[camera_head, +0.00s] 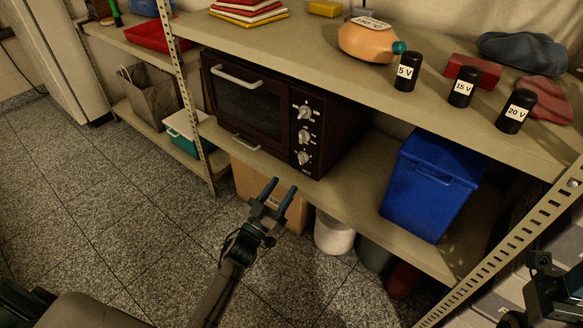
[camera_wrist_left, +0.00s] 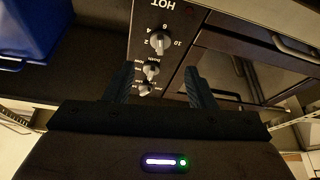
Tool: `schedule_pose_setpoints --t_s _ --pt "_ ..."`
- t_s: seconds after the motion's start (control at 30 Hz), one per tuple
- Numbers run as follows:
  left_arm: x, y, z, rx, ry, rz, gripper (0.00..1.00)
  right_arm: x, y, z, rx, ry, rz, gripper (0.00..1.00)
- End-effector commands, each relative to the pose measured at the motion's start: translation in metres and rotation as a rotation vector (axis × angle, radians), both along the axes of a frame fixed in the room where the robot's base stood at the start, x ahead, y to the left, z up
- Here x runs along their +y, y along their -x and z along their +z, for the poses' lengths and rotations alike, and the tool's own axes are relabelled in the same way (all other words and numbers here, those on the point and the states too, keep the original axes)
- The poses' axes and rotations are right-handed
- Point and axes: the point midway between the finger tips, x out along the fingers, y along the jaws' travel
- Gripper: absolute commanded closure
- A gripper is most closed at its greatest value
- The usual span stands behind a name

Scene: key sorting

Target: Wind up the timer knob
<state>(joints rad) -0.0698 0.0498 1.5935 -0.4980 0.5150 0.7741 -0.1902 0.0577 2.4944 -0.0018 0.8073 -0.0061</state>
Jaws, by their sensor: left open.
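A dark toaster oven (camera_head: 250,98) stands on the middle shelf. Its right-hand panel carries a column of three silver knobs: upper (camera_head: 305,112), middle (camera_head: 305,137) and lower (camera_head: 304,158). I cannot read which one is the timer. My left gripper (camera_head: 281,188) is open and empty, in front of and below the panel, apart from the knobs. In the left wrist view the panel appears upside down, with the lower knob (camera_wrist_left: 159,42) nearest and the other two further down, between the open fingers (camera_wrist_left: 157,78). Part of my right gripper (camera_head: 547,285) shows at the lower right.
A blue bin (camera_head: 430,187) stands on the shelf right of the oven. A cardboard box (camera_head: 258,190) and a white bucket (camera_head: 333,234) sit beneath. A perforated post (camera_head: 182,85) rises left of the oven. The tiled floor (camera_head: 130,215) in front is clear.

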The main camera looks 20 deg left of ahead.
Motion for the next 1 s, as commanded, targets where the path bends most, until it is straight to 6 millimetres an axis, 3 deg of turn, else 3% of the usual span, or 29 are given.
schedule_pose_setpoints --t_s 0.2,0.4,0.83,1.0 --pt "-0.011 -0.039 0.016 -0.003 0.001 0.001 0.50 0.000 0.000 -0.005 -0.004 -0.006 -0.005 0.47" --pt "-0.018 -0.064 0.026 0.001 0.002 0.001 0.50 0.000 -0.001 -0.008 -0.006 -0.010 -0.008 0.47" --pt "-0.021 -0.074 0.031 0.002 0.001 0.001 0.50 0.000 -0.001 -0.008 -0.006 -0.011 -0.009 0.47" --pt "-0.021 -0.074 0.031 0.002 0.001 0.001 0.81 0.000 -0.001 -0.008 -0.005 -0.011 -0.009 0.47"
